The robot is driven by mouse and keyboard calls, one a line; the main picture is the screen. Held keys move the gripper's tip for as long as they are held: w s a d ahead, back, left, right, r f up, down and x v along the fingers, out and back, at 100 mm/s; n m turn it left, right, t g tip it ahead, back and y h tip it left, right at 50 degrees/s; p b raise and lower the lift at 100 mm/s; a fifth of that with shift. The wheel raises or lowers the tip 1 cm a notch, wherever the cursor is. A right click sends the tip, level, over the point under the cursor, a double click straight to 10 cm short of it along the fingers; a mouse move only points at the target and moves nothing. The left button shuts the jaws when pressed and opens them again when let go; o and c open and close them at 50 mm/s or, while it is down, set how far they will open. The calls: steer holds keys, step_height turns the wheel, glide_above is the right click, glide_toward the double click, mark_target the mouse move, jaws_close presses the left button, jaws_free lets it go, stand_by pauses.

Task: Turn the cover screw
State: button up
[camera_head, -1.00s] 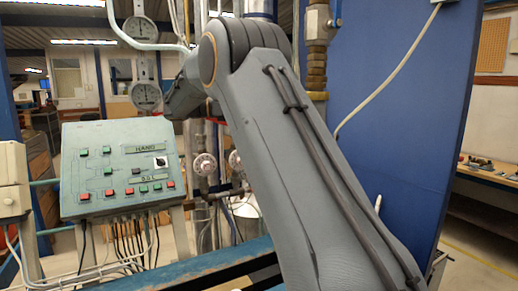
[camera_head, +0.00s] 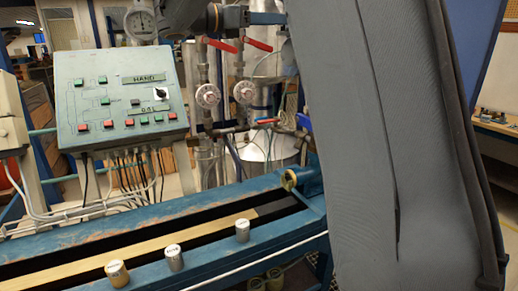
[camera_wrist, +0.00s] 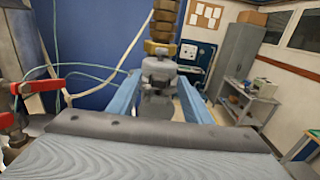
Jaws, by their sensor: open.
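My gripper (camera_wrist: 158,78) shows in the wrist view as two blue fingers, spread apart, with nothing held. A grey cylindrical fitting (camera_wrist: 158,70) stands beyond and between the fingers, under stacked brass fittings (camera_wrist: 163,24). I cannot tell whether the fingers touch it. In the head view my gripper (camera_head: 268,18) is at the top, to the left of my large grey arm link, which hides part of that area. I cannot make out the cover screw in either view.
A control panel (camera_head: 122,98) stands at left. A blue bench (camera_head: 110,247) with several small metal cylinders (camera_head: 174,257) crosses the front. Pipes with red levers (camera_head: 222,45) and dials (camera_head: 207,95) stand behind. Red handles (camera_wrist: 38,86) show at left in the wrist view.

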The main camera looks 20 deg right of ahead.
steer(key=s+a+n+t+y+b, duration=0.2)
steer(key=s+a+n+t+b, duration=0.3)
steer(key=a+t+b, duration=0.25)
steer(key=s+f+m+g+y+p, duration=0.1)
steer(key=f+m+g+y, duration=0.1)
steer(key=f, duration=1.2)
steer(key=s+f+m+g+y+p, duration=0.1)
steer(key=f+y, duration=0.4)
steer(key=f, duration=1)
steer(key=s+m, duration=0.1)
steer(key=m, duration=0.1)
steer(key=shift+m+g+y+p, duration=0.3)
steer(key=shift+m+g+y, duration=0.05)
steer(key=shift+m+y, duration=0.05)
steer(key=shift+s+f, duration=0.1)
